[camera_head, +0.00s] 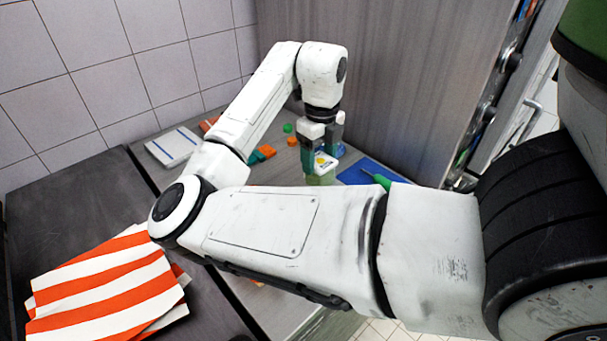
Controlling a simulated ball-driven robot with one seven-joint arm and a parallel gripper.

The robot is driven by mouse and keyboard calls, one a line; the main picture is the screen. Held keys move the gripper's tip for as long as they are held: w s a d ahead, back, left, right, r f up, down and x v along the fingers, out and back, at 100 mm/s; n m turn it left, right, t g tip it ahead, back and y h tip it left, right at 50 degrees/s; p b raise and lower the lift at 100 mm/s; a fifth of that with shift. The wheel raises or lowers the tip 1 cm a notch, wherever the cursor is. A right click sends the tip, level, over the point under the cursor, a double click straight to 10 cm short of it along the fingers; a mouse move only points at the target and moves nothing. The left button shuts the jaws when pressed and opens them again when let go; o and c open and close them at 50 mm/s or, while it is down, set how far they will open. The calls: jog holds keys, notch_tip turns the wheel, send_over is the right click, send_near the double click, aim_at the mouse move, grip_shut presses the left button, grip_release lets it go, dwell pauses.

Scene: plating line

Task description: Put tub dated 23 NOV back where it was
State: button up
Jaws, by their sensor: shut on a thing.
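My gripper (321,150) points down over the grey worktop (272,174), near the tall grey panel. It is shut on a small tub (325,162) with a pale face and a yellow mark. Its date is too small to read. A pale green translucent part (320,179) shows directly below; I cannot tell whether it is the same tub or another one under it. A blue item (339,150) shows just behind the right finger, partly hidden. My arm covers much of the worktop's front.
A blue mat (356,174) with a green-handled tool (377,179) lies right of the gripper. Orange and green blocks (266,151) lie to its left. A white-and-blue board (172,147) is farther left. Orange-striped cloths (105,285) lie on the dark counter. The grey panel (400,75) bounds the back.

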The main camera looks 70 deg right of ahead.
aim_at(304, 178)
jog(key=w+f, duration=0.1)
jog(key=f, duration=0.1)
jog(key=w+f+p, duration=0.1)
jog(key=f, duration=0.1)
jog(key=w+f, duration=0.1)
jog(key=f, duration=0.1)
jog(key=shift+w+d+f+p, duration=0.2)
jog(key=shift+w+f+p, duration=0.05)
jog(key=shift+w+p, duration=0.05)
jog(key=shift+f, duration=0.55)
jog(key=shift+f, duration=0.2)
jog(key=o, duration=1.3)
